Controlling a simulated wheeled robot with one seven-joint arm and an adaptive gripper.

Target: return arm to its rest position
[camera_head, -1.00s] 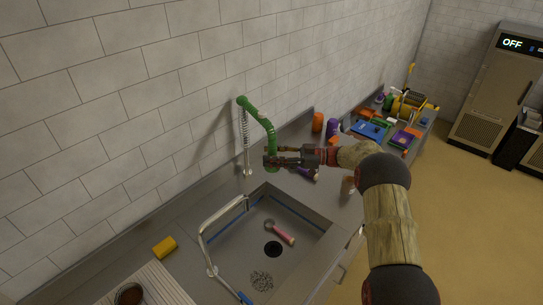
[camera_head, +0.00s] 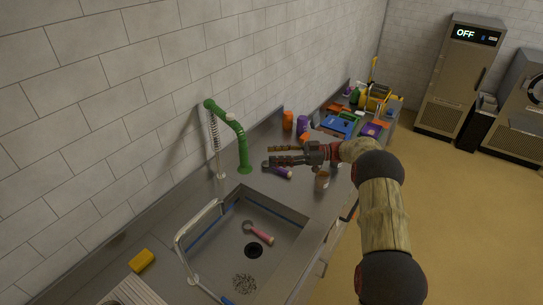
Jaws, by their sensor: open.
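My arm reaches in from the lower right, bent at the elbow, and stretches left over the counter (camera_head: 298,196). My gripper (camera_head: 272,155) points left with its two fingers apart and nothing between them.
The sink (camera_head: 285,230) holds a pink-handled scoop (camera_head: 259,233). A curved metal tap (camera_head: 183,248) and a yellow sponge (camera_head: 142,261) are at the left. A brown jar (camera_head: 322,180) stands below my wrist. Orange and purple containers and coloured items stand behind. Open floor lies right.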

